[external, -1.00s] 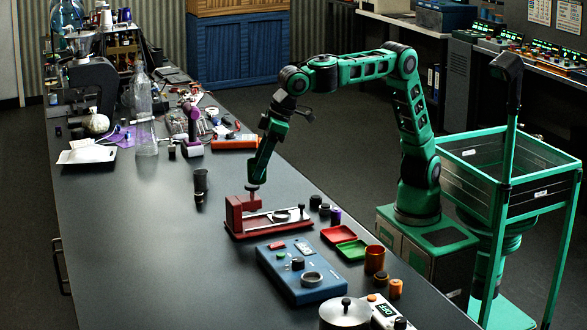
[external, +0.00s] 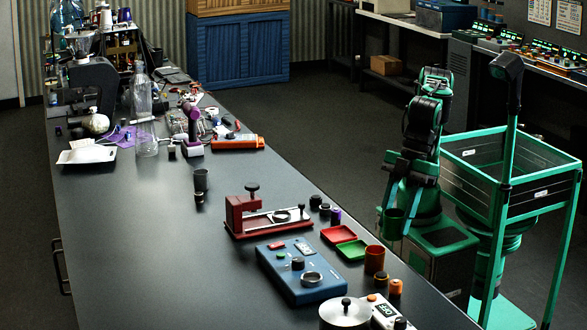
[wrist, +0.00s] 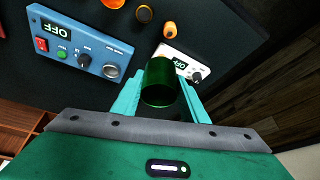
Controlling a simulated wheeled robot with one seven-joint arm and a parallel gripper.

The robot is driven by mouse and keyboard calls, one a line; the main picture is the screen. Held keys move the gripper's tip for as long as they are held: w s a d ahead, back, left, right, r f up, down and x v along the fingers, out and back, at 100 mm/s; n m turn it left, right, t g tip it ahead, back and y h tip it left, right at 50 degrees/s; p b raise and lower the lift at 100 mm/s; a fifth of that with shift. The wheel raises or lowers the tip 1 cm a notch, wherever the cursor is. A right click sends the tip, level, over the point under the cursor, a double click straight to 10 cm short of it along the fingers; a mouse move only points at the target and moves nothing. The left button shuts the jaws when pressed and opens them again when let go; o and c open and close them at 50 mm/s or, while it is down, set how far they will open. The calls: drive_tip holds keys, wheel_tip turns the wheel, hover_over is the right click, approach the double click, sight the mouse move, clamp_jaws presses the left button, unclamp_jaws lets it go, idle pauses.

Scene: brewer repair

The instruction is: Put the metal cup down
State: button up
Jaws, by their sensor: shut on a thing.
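My gripper (wrist: 160,96) is shut on a cup (wrist: 159,72), with one finger on each side of it. The cup is a dark, shiny green cylinder in the wrist view; I take it as the metal cup. In the external view my gripper (external: 396,205) hangs low on the folded arm, off the table's right side. The cup (external: 393,224) shows there as a dark green cylinder, apart from the table. Whether it holds anything cannot be seen.
The long dark table (external: 150,240) has wide bare room at its left and middle.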

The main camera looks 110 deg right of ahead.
drive_tip(key=s+a+n+y, duration=0.1)
drive_tip(key=s+a+n, duration=0.2)
drive_tip(key=s+a, duration=1.1)
drive_tip(key=shift+g, duration=0.3)
drive_tip(key=w+d+f, duration=0.1)
drive_tip(key=w+f, duration=0.2)
drive_tip(key=f, duration=0.1)
drive_tip(key=w+d+f, duration=0.2)
drive_tip(key=w+f, duration=0.1)
drive_tip(key=f, duration=0.1)
drive_tip(key=w+d+f, duration=0.1)
drive_tip(key=w+f, duration=0.3)
drive_tip(key=shift+d+f, duration=0.35)
drive_tip(key=shift+f, duration=1.95)
drive_tip(key=shift+f, duration=0.1)
drive_tip(key=o, duration=1)
drive_tip(key=shift+o, duration=0.2)
drive_tip(key=v, duration=1.2)
